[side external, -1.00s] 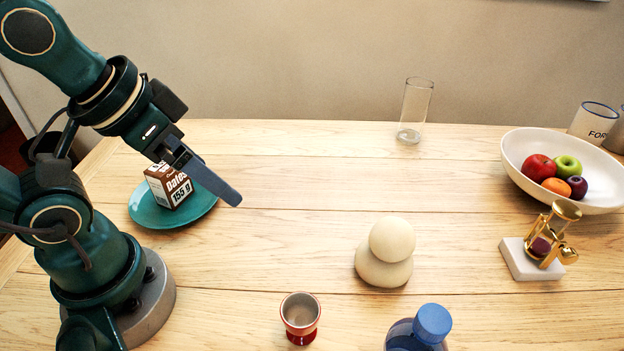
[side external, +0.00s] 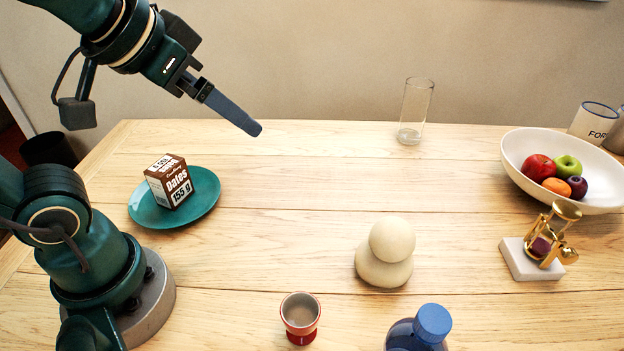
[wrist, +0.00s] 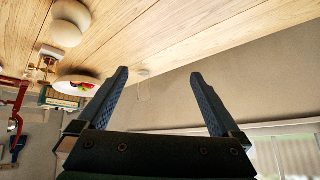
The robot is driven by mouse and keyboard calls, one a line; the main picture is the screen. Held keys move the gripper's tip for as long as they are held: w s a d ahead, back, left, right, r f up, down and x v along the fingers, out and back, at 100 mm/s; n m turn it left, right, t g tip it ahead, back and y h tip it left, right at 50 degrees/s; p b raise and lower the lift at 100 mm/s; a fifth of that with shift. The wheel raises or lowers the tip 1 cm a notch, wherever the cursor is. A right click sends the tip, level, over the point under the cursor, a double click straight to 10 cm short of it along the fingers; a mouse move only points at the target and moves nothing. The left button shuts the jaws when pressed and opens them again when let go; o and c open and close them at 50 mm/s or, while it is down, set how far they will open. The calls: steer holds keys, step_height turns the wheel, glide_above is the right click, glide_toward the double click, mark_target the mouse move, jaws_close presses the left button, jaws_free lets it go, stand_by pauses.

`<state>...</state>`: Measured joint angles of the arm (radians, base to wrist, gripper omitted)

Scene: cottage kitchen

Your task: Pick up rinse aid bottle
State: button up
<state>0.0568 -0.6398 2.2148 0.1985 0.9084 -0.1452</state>
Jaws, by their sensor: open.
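A dark blue bottle with a lighter blue cap (side external: 433,322) stands at the front edge of the side view, cut off by the frame. No label shows, so I cannot tell for sure that it is the rinse aid bottle. My gripper (side external: 255,129) is raised over the back left of the table, far from the bottle. In the wrist view my gripper (wrist: 160,76) has its two fingers spread apart with nothing held between them. I cannot make out the blue bottle in the wrist view.
A red-footed cup (side external: 300,318) and cream rounded ornament (side external: 385,262) stand near the bottle. A dates box (side external: 168,182) sits on a teal plate (side external: 147,214).

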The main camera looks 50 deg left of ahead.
steer(key=w+d+r+m+t, duration=0.2)
steer(key=w+r+t, duration=0.25)
steer(key=w, duration=0.45)
steer(key=w+d+r+m+t+h, duration=0.1)
steer(key=w+d+m+t+h, duration=0.2)
steer(key=d+h, duration=0.4)
steer(key=m+g+h, duration=0.8)
steer(key=m+g, duration=0.3)
steer(key=g, duration=0.2)
glide_above(396, 329)
steer(key=a, duration=0.2)
step_height(396, 329, down, 7)
steer(key=f, duration=1.1)
steer(key=shift+s+a, duration=0.1)
steer(key=shift+s, duration=0.15)
steer(key=shift+d+f, duration=0.25)
steer(key=shift+f, duration=0.15)
steer(key=shift+x, duration=2.35)
